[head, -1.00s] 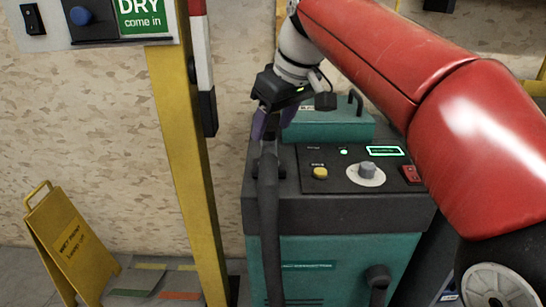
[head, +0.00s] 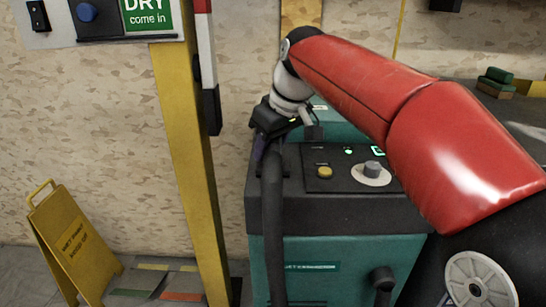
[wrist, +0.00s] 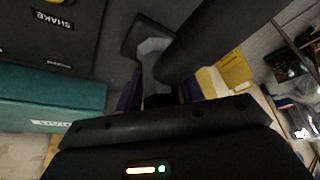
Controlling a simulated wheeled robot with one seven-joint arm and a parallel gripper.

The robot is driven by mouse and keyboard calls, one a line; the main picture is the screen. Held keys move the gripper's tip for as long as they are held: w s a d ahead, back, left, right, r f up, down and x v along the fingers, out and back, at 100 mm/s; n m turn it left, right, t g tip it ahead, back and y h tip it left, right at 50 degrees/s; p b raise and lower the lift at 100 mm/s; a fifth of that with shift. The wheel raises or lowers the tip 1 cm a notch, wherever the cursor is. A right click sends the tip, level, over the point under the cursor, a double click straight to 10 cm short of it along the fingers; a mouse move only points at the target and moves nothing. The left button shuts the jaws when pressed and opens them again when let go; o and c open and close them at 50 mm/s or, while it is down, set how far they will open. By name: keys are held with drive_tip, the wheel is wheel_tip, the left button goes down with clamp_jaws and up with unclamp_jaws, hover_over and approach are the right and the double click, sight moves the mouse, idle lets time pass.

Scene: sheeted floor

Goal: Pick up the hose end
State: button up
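The black hose (head: 273,215) hangs down the front left of the teal machine (head: 325,255). Its upper end is right under my gripper (head: 265,150) at the left edge of the machine's top. A purple finger shows beside it; the other finger is hidden in the head view. In the wrist view the hose (wrist: 205,40) comes in from the top right, and a grey piece (wrist: 152,60) lies between purple parts of my gripper (wrist: 158,95). The fingers stand apart on either side of it. I cannot tell whether they press on it.
The machine's panel has a yellow button (head: 324,172) and a grey knob (head: 373,168). A yellow post (head: 188,170) stands just left. A yellow floor sign (head: 75,245) is at the lower left. My red arm covers much of the right side.

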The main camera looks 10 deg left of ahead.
clamp_jaws()
drive_tip(key=shift+r, duration=0.15)
